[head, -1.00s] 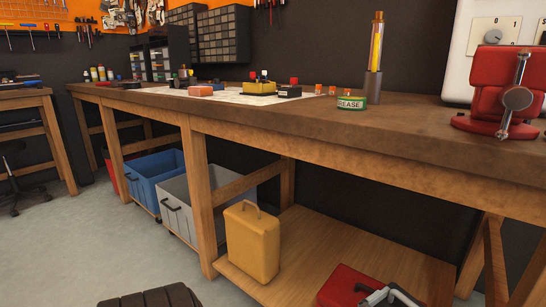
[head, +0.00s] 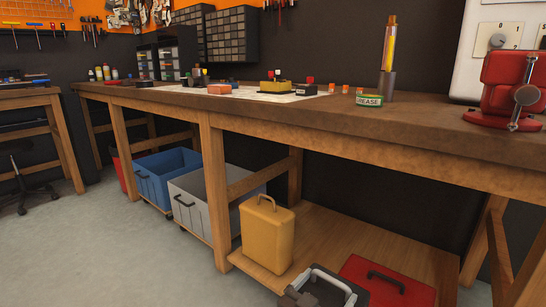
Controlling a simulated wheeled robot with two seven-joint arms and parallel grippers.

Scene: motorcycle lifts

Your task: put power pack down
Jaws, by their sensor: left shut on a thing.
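The power pack appears to be the dark grey, box-like thing (head: 325,295) at the bottom edge of the head view, right of centre, cut off by the frame. The pale grey part over its top looks like my left gripper (head: 320,279), shut on it. They show in front of the low wooden shelf (head: 345,240) under the bench, between a yellow canister and a red case. I cannot tell whether the pack touches the shelf. My right gripper is not in view.
The yellow canister (head: 266,236) stands on the shelf to the left, and the red case (head: 390,283) with a black handle lies to the right. Bare shelf shows behind them. A bench leg (head: 215,195) and grey bin (head: 188,200) are further left. The bench top (head: 400,122) overhangs the shelf.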

